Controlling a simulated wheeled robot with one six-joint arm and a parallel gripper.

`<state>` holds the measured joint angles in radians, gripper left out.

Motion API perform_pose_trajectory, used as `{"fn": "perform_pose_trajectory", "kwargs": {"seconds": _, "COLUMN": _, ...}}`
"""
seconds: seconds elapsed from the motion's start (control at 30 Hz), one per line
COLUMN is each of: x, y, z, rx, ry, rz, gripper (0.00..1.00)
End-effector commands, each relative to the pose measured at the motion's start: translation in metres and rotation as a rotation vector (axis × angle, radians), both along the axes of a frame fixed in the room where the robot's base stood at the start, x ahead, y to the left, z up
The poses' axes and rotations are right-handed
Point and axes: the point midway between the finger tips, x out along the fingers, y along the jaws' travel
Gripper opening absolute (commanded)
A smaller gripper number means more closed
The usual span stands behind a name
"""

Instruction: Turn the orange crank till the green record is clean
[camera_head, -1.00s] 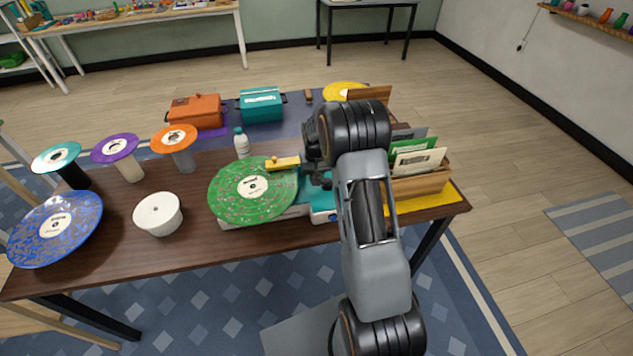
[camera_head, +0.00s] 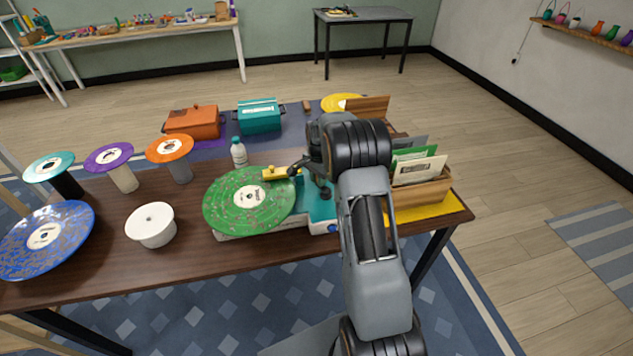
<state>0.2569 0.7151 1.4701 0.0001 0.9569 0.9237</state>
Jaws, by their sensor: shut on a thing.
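The green record (camera_head: 226,212) lies flat on a white and teal machine (camera_head: 319,213) at the middle of the table, with greyish specks scattered over it. A yellow bar (camera_head: 276,173) reaches over its far right edge. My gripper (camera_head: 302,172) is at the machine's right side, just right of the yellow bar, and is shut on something. What it holds is mostly hidden by my arm. I cannot make out the orange crank.
A blue speckled record (camera_head: 72,221), a white round tub (camera_head: 151,228) and records on stands are at left. A bottle (camera_head: 239,153) stands behind the green record. An orange box (camera_head: 194,122), a teal box (camera_head: 259,117) and a wooden record crate (camera_head: 424,193) stand around it.

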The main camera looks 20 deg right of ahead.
Motion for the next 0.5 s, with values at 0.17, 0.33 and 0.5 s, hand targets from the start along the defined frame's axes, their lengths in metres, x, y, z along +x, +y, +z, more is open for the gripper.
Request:
{"fn": "perform_pose_trajectory", "kwargs": {"seconds": 0.17, "x": 0.002, "y": -0.007, "z": 0.0, "rx": -0.001, "ry": -0.005, "rz": -0.168, "gripper": 0.0}}
{"fn": "perform_pose_trajectory", "kwargs": {"seconds": 0.33, "x": 0.002, "y": -0.013, "z": 0.0, "rx": -0.001, "ry": -0.003, "rz": -0.329, "gripper": 0.0}}
{"fn": "perform_pose_trajectory", "kwargs": {"seconds": 0.5, "x": 0.0, "y": -0.019, "z": 0.0, "rx": -0.001, "ry": -0.003, "rz": -0.49, "gripper": 0.0}}
